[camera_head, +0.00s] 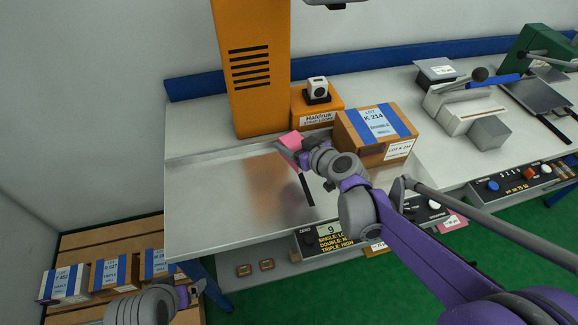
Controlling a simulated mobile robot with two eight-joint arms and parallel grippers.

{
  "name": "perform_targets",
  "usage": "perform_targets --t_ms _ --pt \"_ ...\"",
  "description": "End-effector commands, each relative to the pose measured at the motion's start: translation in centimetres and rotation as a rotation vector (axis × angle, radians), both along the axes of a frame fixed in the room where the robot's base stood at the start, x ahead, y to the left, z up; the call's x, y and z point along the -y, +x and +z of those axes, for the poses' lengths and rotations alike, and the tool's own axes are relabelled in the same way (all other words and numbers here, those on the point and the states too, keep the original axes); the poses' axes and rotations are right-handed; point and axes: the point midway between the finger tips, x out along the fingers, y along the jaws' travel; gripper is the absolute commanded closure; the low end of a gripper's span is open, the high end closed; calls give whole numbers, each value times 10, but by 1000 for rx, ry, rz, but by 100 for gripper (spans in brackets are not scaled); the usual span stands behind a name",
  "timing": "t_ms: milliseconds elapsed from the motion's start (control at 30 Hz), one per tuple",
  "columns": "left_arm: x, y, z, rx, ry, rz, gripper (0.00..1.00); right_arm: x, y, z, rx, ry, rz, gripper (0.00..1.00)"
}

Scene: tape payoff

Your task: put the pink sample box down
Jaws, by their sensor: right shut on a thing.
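The pink sample box (290,139) shows in the head view just in front of the orange machine. My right gripper (299,153) is shut on it, over the back of the metal worktop (225,190). The gripper and wrist hide part of the box. I cannot tell whether the box touches the surface. My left gripper (192,291) is at the lower left, in front of the bench and away from the box. Its fingers are too small to read.
An orange machine column (255,85) stands behind the worktop. A carton marked K 214 (372,130) stands right of my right gripper. Several labelled cartons (112,272) lie on a pallet at lower left. The worktop's left part is clear.

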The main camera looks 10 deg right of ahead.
Motion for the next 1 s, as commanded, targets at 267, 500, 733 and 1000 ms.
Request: perform_targets --t_ms 267,500,733,1000 --pt "0 -2 -11 -4 0 0 2 0 0 -46 0 0 0 100" --pt "0 -4 -18 -7 0 0 2 0 0 -77 0 0 1 100" --pt "0 -4 -19 -7 0 0 2 0 0 -86 0 0 0 100" --pt "0 -4 -21 -8 0 0 2 0 0 -88 0 0 0 26"
